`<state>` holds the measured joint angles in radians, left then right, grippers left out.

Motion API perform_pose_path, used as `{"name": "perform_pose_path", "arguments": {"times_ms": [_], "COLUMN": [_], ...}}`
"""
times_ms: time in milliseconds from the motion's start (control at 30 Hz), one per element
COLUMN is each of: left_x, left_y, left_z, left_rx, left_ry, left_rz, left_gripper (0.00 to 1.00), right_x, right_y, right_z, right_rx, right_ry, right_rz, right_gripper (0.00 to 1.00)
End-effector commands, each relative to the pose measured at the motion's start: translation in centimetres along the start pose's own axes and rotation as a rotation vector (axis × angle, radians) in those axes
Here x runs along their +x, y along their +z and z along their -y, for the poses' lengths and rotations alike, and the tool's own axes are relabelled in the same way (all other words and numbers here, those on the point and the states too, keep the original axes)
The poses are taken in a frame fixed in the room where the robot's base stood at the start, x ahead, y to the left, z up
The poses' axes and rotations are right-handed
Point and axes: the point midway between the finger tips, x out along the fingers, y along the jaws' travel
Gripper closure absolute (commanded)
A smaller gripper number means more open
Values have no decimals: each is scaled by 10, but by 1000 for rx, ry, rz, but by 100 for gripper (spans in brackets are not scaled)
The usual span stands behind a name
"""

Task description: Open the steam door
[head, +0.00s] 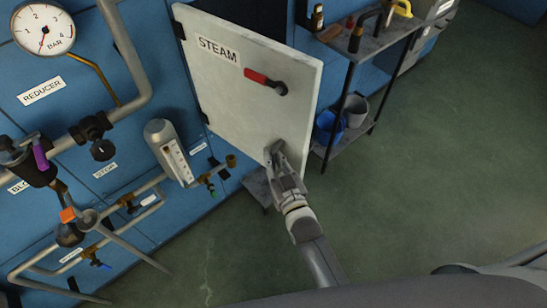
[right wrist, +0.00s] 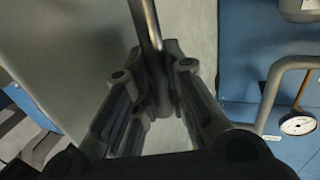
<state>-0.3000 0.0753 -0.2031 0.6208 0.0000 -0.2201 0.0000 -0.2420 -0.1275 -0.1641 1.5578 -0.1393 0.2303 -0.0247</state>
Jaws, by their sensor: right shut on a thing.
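The steam door (head: 228,95) is a pale panel labelled STEAM, with dark hinge pieces along its left edge. Its right edge stands out from the blue wall, and a dark space shows above its top edge. A red lever (head: 262,79) on a black pivot sits on its upper right part. My right gripper (head: 273,153) is at the door's lower right, below the lever. In the right wrist view, my right gripper (right wrist: 160,110) has its fingers on either side of a grey metal bar (right wrist: 147,22) in front of the pale panel (right wrist: 75,50). My left gripper is out of view.
A shelf rack (head: 340,145) with a blue bucket (head: 326,128) and a grey bucket (head: 356,110) stands right of the door. Pipes, valves and a pressure gauge (head: 43,29) crowd the left.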

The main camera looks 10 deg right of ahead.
Motion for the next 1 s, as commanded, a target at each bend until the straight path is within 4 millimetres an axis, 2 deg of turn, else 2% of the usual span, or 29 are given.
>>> {"name": "perform_pose_path", "arguments": {"times_ms": [67,100,267,533,667,767,1000], "left_x": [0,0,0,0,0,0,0], "left_y": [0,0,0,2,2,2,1], "left_z": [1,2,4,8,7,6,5], "left_rx": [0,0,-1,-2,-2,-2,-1], "left_ry": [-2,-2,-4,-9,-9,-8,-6], "left_rz": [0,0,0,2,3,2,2], "left_gripper": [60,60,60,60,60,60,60], "right_x": [1,1,0,0,-7,-20,-69], "right_y": [-1,-1,-1,0,1,1,1], "right_z": [0,0,0,0,0,0,0], "right_rx": [-6,-6,-3,0,0,0,-1], "right_ry": [-1,-1,0,0,0,0,-1], "right_rz": [-2,-2,-2,-1,1,2,4], "right_gripper": [100,83,65,65,65,65,65]}}
